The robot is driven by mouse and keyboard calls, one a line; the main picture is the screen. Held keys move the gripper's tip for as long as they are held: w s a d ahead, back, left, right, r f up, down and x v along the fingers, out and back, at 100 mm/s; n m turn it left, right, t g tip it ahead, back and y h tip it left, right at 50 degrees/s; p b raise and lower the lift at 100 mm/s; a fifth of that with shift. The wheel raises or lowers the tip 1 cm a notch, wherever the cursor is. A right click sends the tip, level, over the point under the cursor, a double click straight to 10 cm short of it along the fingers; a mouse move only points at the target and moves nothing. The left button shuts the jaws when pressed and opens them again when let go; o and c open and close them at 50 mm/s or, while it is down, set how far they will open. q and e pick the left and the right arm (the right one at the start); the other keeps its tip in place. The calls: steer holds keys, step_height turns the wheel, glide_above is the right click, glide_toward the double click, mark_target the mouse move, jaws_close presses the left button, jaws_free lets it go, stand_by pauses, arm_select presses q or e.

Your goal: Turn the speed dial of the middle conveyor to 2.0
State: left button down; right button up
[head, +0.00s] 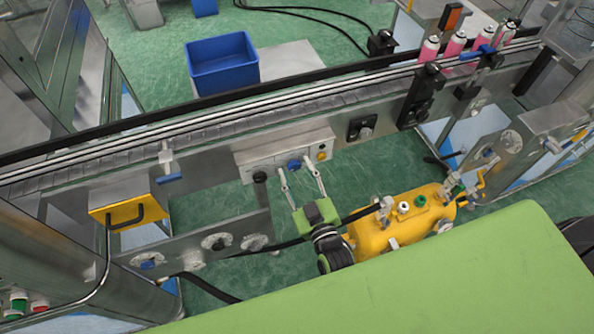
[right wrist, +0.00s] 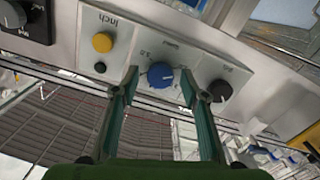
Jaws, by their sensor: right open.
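The blue speed dial (head: 293,165) sits on the grey control panel (head: 285,145) on the near side of the conveyor (head: 230,122). In the right wrist view the blue dial (right wrist: 160,75) shows a pale pointer mark, with small scale numbers around it that are hard to read. My right gripper (head: 301,172) is open in front of the panel. In the right wrist view its two fingertips (right wrist: 159,82) are on either side of the dial. I cannot tell whether they touch it. My left gripper is not in view.
A black knob (right wrist: 220,90) is close beside the right finger in the wrist view; a yellow button (right wrist: 102,42) and a small black button (right wrist: 100,67) are to the left. A yellow tank (head: 400,218) stands right of my right arm. Pink cans (head: 429,49) stand on the line.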

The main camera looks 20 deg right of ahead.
steer(key=c, duration=1.1)
steer(key=m, duration=0.5)
steer(key=shift+m+p, duration=0.35)
steer(key=shift+m, duration=0.05)
steer(key=m, duration=0.5)
steer(key=shift+m, duration=0.4)
